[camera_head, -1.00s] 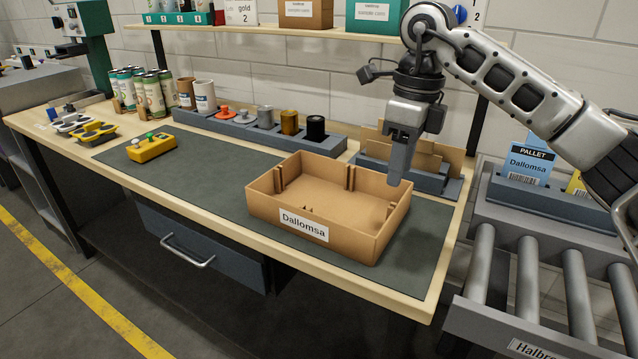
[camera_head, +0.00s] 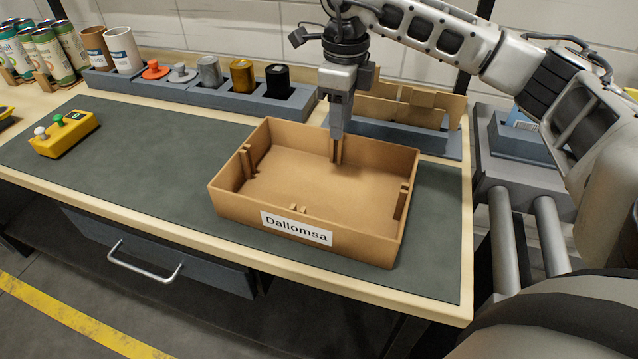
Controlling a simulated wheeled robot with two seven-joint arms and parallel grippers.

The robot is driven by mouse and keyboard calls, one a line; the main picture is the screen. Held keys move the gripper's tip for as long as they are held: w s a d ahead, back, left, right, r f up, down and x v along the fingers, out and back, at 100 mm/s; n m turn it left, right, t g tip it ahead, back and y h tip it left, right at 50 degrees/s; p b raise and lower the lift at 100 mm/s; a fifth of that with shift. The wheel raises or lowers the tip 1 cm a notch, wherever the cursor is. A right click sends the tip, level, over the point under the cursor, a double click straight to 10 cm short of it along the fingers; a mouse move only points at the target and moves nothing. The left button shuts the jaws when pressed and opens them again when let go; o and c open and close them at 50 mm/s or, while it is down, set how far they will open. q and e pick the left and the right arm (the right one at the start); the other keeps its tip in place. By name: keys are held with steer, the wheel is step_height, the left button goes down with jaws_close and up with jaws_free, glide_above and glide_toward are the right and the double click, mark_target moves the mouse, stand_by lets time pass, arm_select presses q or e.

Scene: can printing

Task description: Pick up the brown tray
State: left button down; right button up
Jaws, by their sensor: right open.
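The brown tray (camera_head: 235,205) is an open, empty-looking box with a white "Dallomsa" label on its near wall. It sits flat on the dark mat, right of the middle of the bench. My right gripper (camera_head: 337,148) points straight down at the middle of the tray's far wall, its fingertips overlapping that wall in the picture. It is open, and its fingers show nearly edge-on. I cannot tell whether they straddle the wall or touch it. My left gripper is not in view.
A yellow button box (camera_head: 64,135) lies on the mat at left. A grey rack (camera_head: 190,93) with several colored pieces stands behind. A grey holder (camera_head: 400,137) with brown cardboard parts stands just behind the tray. A roller conveyor (camera_head: 503,240) is at right. The mat left of the tray is clear.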

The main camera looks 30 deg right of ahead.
mark_target(336, 161)
steer(key=shift+w+a+f+p, duration=0.15)
steer(key=shift+f+p, duration=0.1)
steer(key=shift+f, duration=1.4)
steer(key=shift+a+f+p, duration=0.1)
steer(key=shift+f+p, duration=0.15)
steer(key=shift+f, duration=1.4)
jaws_close()
